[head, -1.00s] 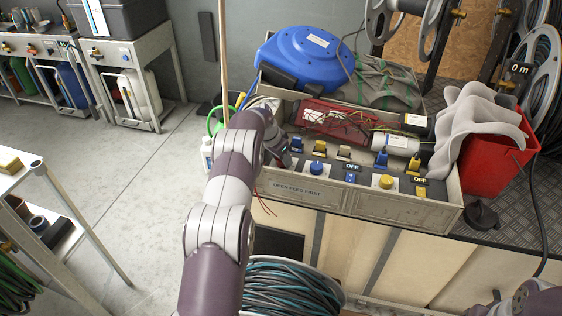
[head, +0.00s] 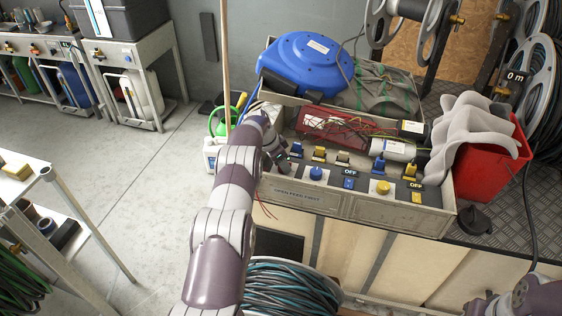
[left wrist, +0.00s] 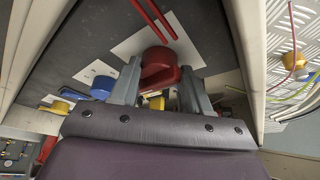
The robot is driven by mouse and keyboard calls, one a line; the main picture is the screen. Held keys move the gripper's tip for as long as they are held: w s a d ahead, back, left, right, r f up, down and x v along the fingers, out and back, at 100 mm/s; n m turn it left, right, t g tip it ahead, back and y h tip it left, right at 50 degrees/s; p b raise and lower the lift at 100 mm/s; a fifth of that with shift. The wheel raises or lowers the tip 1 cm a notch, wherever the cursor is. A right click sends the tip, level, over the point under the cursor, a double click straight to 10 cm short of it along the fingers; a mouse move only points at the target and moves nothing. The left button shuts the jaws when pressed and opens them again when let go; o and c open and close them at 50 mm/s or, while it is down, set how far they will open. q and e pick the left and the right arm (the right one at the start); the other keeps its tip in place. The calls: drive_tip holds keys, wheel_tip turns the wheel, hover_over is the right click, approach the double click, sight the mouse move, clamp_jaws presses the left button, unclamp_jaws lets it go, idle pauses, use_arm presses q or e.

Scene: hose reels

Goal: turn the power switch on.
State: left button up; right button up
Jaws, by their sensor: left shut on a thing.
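In the left wrist view a red knob (left wrist: 160,66) stands on a white plate on a dark panel. The two fingers of my left gripper (left wrist: 162,76) are shut on it, one on each side. In the head view my left gripper (head: 280,163) is at the left end of the control box (head: 390,213), and my arm hides the knob there. To its right the panel has a blue knob (head: 316,173), a yellow knob (head: 382,187) and displays reading OFF (head: 350,172). My right gripper is not in view.
A blue hose reel (head: 305,62), a red tray of wires (head: 335,127) and a grey cylinder (head: 393,149) lie behind the panel. A red bin (head: 490,160) with grey cloth (head: 470,125) stands at the right. The floor at left is open.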

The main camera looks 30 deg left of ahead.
use_arm(q)
drive_tip(key=o, duration=1)
drive_tip(key=shift+w+d+r, duration=0.15)
drive_tip(key=shift+w, duration=0.05)
drive_tip(key=shift+d, duration=0.1)
drive_tip(key=shift+s+r, duration=0.1)
drive_tip(key=shift+s, duration=0.05)
drive_tip(key=p+v, duration=0.2)
drive_tip(key=v, duration=1)
drive_tip(key=shift+r, duration=0.2)
